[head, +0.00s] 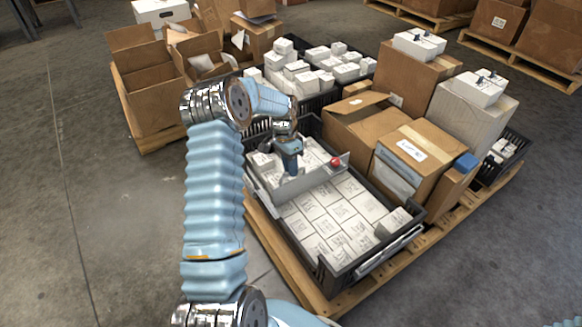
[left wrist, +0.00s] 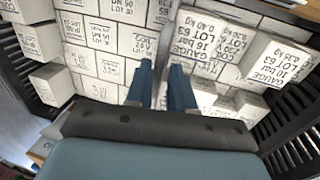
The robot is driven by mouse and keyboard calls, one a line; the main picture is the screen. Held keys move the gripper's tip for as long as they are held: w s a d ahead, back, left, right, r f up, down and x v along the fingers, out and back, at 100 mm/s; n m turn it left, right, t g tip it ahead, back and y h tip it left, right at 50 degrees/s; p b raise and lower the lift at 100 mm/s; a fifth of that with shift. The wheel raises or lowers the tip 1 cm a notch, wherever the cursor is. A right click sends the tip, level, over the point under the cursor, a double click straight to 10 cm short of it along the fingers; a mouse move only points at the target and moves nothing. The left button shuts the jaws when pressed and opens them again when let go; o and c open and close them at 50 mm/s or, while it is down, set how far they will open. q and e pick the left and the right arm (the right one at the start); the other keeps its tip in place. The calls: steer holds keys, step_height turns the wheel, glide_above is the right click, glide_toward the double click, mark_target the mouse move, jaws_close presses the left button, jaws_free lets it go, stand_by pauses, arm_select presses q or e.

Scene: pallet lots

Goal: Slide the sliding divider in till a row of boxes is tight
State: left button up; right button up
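The sliding divider (head: 298,186) is a grey upright panel across a black crate (head: 315,262), with a red knob (head: 336,162) near its right end. White labelled boxes (head: 338,212) lie closely packed on its near side; more white boxes (head: 262,160) lie on its far side. My left gripper (head: 290,172) is low over the crate, at the divider's middle; whether it touches the panel is unclear. In the left wrist view the two blue fingers (left wrist: 161,68) are apart, with boxes visible between them. I cannot make out the divider there. My right gripper is out of view.
The crate stands on a wooden pallet (head: 290,268). Brown cartons (head: 415,150) stand close on its right, and another black crate of white boxes (head: 310,105) is behind. Open cartons (head: 150,95) are at the left. One box (head: 394,220) sits higher at the near right corner.

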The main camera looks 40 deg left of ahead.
arm_select(q)
steer(key=shift+o, duration=1.2)
step_height(320, 180, up, 14)
steer(key=a+p, duration=0.2)
steer(key=shift+w+a+f, duration=0.2)
steer(key=shift+w+f, duration=0.05)
steer(key=shift+w, duration=0.15)
steer(key=shift+s, duration=0.1)
